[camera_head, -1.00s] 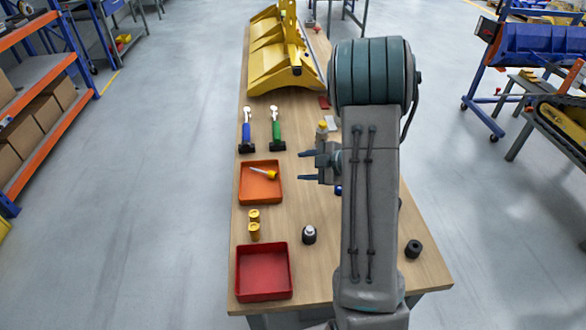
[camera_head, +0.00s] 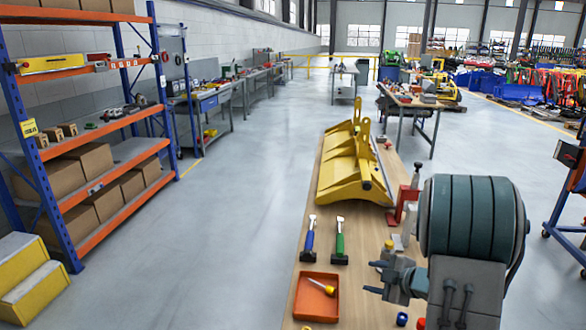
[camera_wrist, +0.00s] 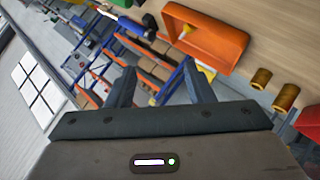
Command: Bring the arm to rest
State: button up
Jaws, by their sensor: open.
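My gripper (camera_head: 372,277) is open and empty, above the wooden workbench (camera_head: 318,190), its fingers pointing left in the head view. In the wrist view my gripper (camera_wrist: 162,80) shows its two fingers spread apart with nothing between them. My arm is bent, and its large teal joint fills the lower right of the head view. The orange tray (camera_head: 316,297) with a yellow-handled tool (camera_head: 322,286) in it lies left of my gripper. In the wrist view the orange tray (camera_wrist: 222,40) shows beyond the fingers.
A yellow bucket attachment (camera_head: 355,165) stands farther back on the bench. Orange-blue shelving (camera_head: 100,115) stands at the left. The floor between shelving and bench is clear.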

jog(key=s+d+r+m+h, duration=0.2)
jog(key=s+r+m+h, duration=0.4)
jog(key=r+m+h, duration=0.4)
jog(key=s+a+m+g+y, duration=0.1)
jog(key=s+a+m+g, duration=0.1)
jog(key=s+a, duration=0.2)
jog(key=s+a+m+g+y, duration=0.1)
jog(key=s+a, duration=0.3)
jog(key=s, duration=0.6)
jog(key=s+a+r+m+g+y, duration=0.1)
jog(key=s+a+m+g, duration=0.2)
jog(key=s, duration=0.4)
jog(key=shift+a+y, duration=0.3)
jog(key=shift+a, duration=0.2)
